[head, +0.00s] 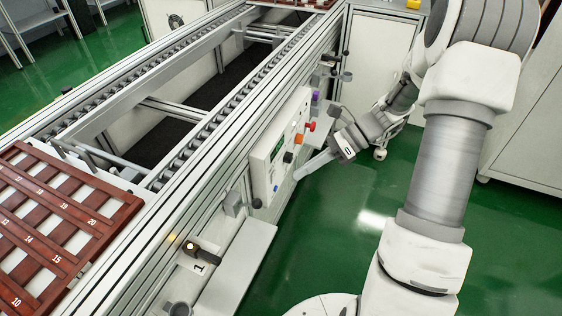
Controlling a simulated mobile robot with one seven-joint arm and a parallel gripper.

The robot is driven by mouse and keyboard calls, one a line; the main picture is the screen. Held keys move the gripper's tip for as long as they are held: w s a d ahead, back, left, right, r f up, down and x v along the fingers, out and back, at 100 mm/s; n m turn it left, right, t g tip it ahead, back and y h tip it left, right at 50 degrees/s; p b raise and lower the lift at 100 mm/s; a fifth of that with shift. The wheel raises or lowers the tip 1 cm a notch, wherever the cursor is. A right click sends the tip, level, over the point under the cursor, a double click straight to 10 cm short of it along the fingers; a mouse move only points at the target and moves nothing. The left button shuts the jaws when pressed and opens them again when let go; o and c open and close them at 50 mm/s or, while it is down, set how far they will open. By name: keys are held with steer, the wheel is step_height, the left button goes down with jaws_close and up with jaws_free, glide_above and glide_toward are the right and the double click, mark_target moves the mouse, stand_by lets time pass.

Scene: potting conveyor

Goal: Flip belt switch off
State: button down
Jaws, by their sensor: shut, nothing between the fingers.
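A white control box (279,148) is fixed to the side of the conveyor (183,157). Its face carries an orange knob (299,138), a black knob (288,157), a red knob (311,126) and a small blue button (276,188). I cannot tell which of these is the belt switch, or its position. My gripper (298,177) is shut and empty, its pale fingers pointing down-left towards the lower part of the box, just right of it. I cannot tell whether the tip touches the box.
A dark red slatted tray (98,222) lies on the conveyor at left. A grey shelf (240,262) juts out below the box, near a lit yellow lamp (190,245). A purple part (315,96) sits beyond the box. Green floor (335,215) is clear beside the conveyor; white cabinets (525,130) stand at right.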

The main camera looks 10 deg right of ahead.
mark_target(275, 174)
steer(key=w+d+f+m+t+y+p, duration=0.1)
steer(key=d+f+m+t+y, duration=0.1)
steer(key=d+f+m+t, duration=0.2)
steer(key=w+d+f+m+t+y+p, duration=0.1)
steer(key=w+d+f+m+t+y, duration=0.1)
steer(key=d+f+m+t, duration=0.3)
steer(key=shift+d+f+m+t+p, duration=0.35)
steer(key=shift+f+m+t, duration=1.15)
steer(key=shift+f+m, duration=3.3)
steer(key=shift+w+a+r+m, duration=0.1)
steer(key=shift+a+r+m, duration=0.1)
steer(key=shift+r+m, duration=0.7)
steer(key=b+x, duration=0.1)
steer(key=x, duration=0.5)
steer(key=b+x, duration=0.1)
steer(key=x, duration=0.5)
steer(key=shift+w+a+r+b, duration=0.1)
steer(key=shift+a+r+b, duration=0.15)
steer(key=shift+b, duration=0.05)
steer(key=shift+w+a+r, duration=0.15)
steer(key=shift+w+a, duration=0.2)
steer(key=shift+a, duration=0.15)
